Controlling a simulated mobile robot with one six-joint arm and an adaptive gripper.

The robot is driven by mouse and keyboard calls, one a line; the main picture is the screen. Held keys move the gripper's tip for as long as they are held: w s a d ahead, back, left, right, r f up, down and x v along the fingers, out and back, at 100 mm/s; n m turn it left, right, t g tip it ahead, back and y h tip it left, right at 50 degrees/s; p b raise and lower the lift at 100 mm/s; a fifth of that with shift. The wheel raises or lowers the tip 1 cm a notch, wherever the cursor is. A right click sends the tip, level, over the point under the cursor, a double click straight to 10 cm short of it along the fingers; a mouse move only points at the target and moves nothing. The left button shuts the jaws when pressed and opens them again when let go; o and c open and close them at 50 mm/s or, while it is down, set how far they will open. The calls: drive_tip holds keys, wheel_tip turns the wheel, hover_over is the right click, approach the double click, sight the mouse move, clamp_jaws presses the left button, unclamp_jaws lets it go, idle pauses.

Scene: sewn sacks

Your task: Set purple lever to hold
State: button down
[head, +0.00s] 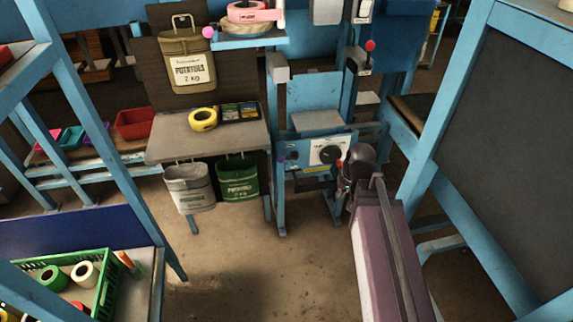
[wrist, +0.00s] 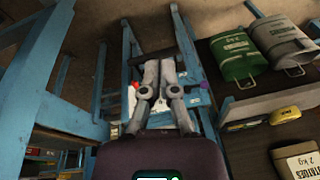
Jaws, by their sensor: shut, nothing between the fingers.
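A small purple patch (head: 282,158) shows at the left end of the blue machine's panel in the head view. A purple spot also shows in the wrist view (wrist: 205,85), right of my fingers. It may be the purple lever, but its handle and setting are too small to read. My gripper (wrist: 159,63) is shut and empty, its fingers together in front of the blue machine frame. In the head view my dark wrist covers the panel's right end and hides the fingers. A white plate with a black dial (head: 329,153) sits on the panel, with a red knob (head: 340,163) beside it.
A pink-purple ball (head: 208,32) is at the upper shelf's left end. A red-knobbed lever (head: 370,46) stands upper right. A grey sack (head: 190,188) and green sack (head: 238,180) hang left of the machine. A blue-framed dark board (head: 510,120) stands right. The floor in front is clear.

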drive_tip(key=w+a+f+t+y+b, duration=0.1)
drive_tip(key=w+a+f+t+b, duration=0.2)
drive_tip(key=w+b, duration=0.4)
drive_tip(key=w+a+f+m+t+y+b, duration=0.1)
drive_tip(key=w+a+f+t+b, duration=0.3)
drive_tip(key=w+b, duration=0.4)
drive_tip(key=w+a+f+m+t+y+b, duration=0.1)
drive_tip(key=w+a+f+t+y+b, duration=0.1)
drive_tip(key=w+a+f+t+b, duration=0.2)
drive_tip(key=w+a+b, duration=0.1)
drive_tip(key=w+b, duration=0.2)
drive_tip(key=b, duration=0.1)
drive_tip(key=shift+w+f+y, duration=0.15)
drive_tip(key=shift+w+y, duration=0.1)
drive_tip(key=shift+y, duration=0.15)
drive_tip(key=b, duration=0.4)
approach(287, 159)
drive_tip(key=w+a+r, duration=0.2)
drive_tip(key=w, duration=0.3)
drive_tip(key=shift+w+a+f+b, duration=0.25)
drive_tip(key=shift+a+f+b, duration=0.25)
drive_tip(key=shift+a+f, duration=0.1)
drive_tip(key=shift+w+a+f+b, duration=0.3)
drive_tip(key=shift+a+f+b, duration=0.15)
drive_tip(key=shift+a+f, duration=0.1)
drive_tip(key=shift+d, duration=0.25)
